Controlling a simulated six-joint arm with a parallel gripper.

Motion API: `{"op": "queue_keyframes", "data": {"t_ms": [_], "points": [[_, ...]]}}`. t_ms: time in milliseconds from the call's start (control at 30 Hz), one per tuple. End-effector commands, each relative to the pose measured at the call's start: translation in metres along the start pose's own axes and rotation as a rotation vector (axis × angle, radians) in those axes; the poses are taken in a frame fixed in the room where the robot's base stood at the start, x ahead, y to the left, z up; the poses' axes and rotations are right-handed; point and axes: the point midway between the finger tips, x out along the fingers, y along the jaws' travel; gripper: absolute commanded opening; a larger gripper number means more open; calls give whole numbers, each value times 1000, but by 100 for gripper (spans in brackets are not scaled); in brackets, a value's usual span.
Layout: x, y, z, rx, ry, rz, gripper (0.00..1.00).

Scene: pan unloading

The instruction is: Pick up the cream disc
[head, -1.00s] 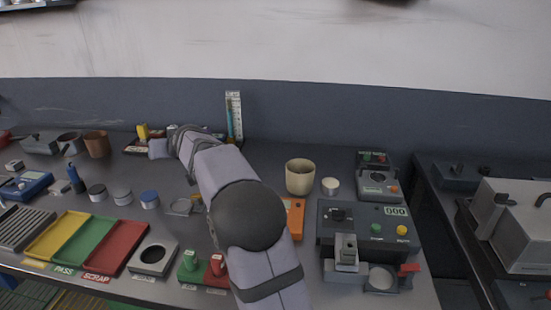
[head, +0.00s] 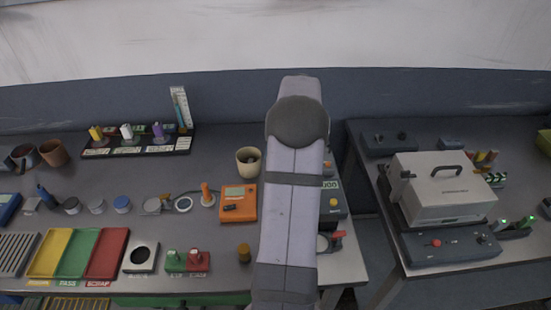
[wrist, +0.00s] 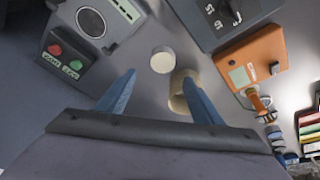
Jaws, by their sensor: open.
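The cream disc (wrist: 162,60) is small, round and pale and lies flat on the grey bench in the wrist view. In the head view my arm hides it. My gripper (wrist: 160,76) shows in the wrist view with its two blue fingers apart and nothing between them. The disc appears just beyond the fingertips, roughly centred between them. I cannot tell the height of the fingers above it. My gripper itself does not show in the head view.
A cream cup (head: 248,162) stands close to the disc; in the wrist view the right finger partly covers it. An orange meter (head: 238,204) is nearby. A grey device with red and green buttons (wrist: 65,57) and a dark device (wrist: 220,18) flank the disc.

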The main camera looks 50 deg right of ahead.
Motion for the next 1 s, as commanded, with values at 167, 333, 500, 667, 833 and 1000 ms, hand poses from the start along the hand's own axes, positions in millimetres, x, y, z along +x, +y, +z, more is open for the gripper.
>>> {"op": "queue_keyframes", "data": {"t_ms": [167,333,500,667,833,1000], "points": [[0,-2,8,13,-9,-31,60],[7,-3,7,14,-10,-32,60],[20,-3,7,14,-8,-30,60],[22,-3,7,14,-8,-29,60],[35,-4,9,14,-11,-32,60],[56,-4,10,15,-10,-32,60]]}}
